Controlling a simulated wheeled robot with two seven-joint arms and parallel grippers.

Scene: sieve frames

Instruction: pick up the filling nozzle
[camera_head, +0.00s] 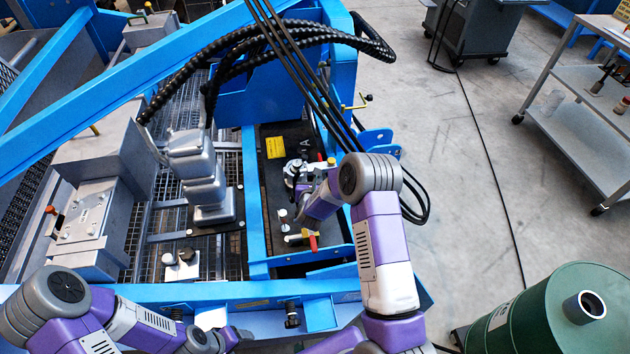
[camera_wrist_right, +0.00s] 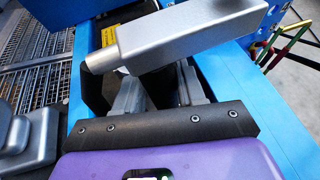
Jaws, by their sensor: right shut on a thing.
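The filling nozzle (camera_wrist_right: 195,38) looks like a silver-grey block with a short round spout at its left end. It lies across the top of my right gripper (camera_wrist_right: 158,92) in the right wrist view. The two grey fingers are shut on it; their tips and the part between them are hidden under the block. In the head view my right arm bends down to the dark panel (camera_head: 270,185) between blue beams, and the grip itself is too small to make out. My left arm is low at the left, and its gripper (camera_head: 240,335) is too unclear to read.
Blue beams (camera_wrist_right: 285,125) flank the dark panel closely. A red-handled valve (camera_head: 313,242) is close to my right wrist. Grey stepped blocks (camera_head: 205,180) stand on the mesh to the left. Black hoses (camera_head: 300,70) hang near my right arm. A green drum (camera_head: 540,315) stands at lower right.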

